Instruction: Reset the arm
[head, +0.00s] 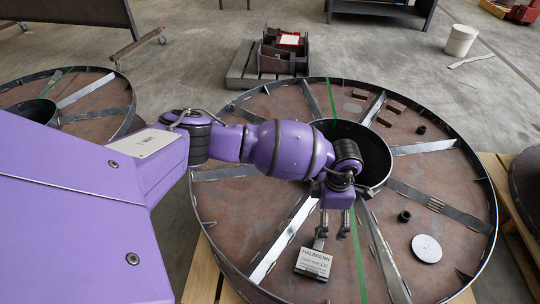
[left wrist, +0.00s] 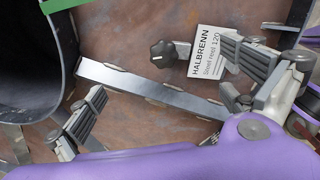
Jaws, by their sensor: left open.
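My purple left arm (head: 285,150) reaches in from the left over the large steel reel (head: 235,208). Its gripper (head: 333,230) points down, open, with nothing seen between its fingers. A white tag (head: 313,262) lettered HALBRENN lies on the reel just in front of the gripper. In the left wrist view, the two fingers (left wrist: 162,70) are spread apart over a steel rib (left wrist: 150,90). The tag (left wrist: 208,52) shows there beside the right finger, which partly hides it, with a dark knob (left wrist: 163,53) at its left. My right gripper is not in view.
The reel has a raised rim, upright ribs and a dark hub (head: 372,150). A pale disc (head: 426,248), a small dark ring (head: 404,216) and brown blocks (head: 397,107) lie on it. Another reel (head: 100,92) is at left. A box on a pallet (head: 242,68) stands behind.

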